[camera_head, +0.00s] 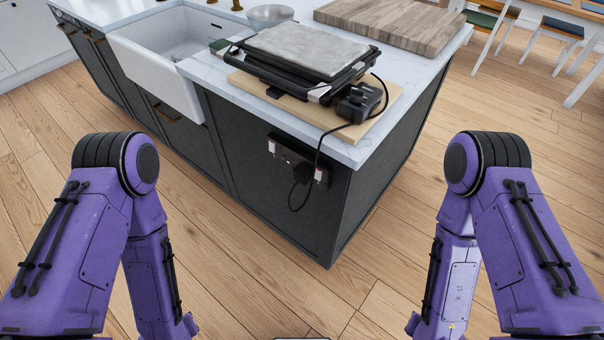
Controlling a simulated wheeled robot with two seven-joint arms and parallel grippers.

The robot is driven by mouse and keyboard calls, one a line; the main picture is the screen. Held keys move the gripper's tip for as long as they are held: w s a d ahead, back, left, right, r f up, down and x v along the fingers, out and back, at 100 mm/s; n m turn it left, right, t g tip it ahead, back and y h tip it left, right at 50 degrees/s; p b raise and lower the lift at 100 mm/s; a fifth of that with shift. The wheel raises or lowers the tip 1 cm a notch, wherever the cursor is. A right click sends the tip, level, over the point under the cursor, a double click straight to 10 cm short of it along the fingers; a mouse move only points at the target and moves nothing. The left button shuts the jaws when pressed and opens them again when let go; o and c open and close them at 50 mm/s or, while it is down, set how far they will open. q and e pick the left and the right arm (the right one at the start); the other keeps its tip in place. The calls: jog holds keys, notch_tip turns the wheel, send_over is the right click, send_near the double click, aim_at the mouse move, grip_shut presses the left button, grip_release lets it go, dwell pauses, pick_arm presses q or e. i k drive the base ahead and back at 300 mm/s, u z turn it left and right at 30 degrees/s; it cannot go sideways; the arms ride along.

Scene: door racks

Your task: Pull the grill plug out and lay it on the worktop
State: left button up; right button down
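The grill (306,50) is a flat appliance with a grey top plate and dark body, standing on a light wooden board on the worktop (216,72). A black cord runs from its right side over the worktop edge and down the island's side. The cord ends at a black plug (301,172), which sits at a dark wall socket (284,149) with white parts. Both my purple arms are low at the left and right. My grippers are outside the picture.
A wooden chopping board (392,22) lies behind the grill. A white sink (165,58) and a metal bowl (270,14) are to the left. A dining table and chairs (562,28) stand at top right. The wooden floor before the island is clear.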

aim_at(301, 174)
jog(key=k, duration=0.5)
jog(key=u, duration=2.05)
jog(key=i, duration=1.55)
jog(key=z, duration=2.8)
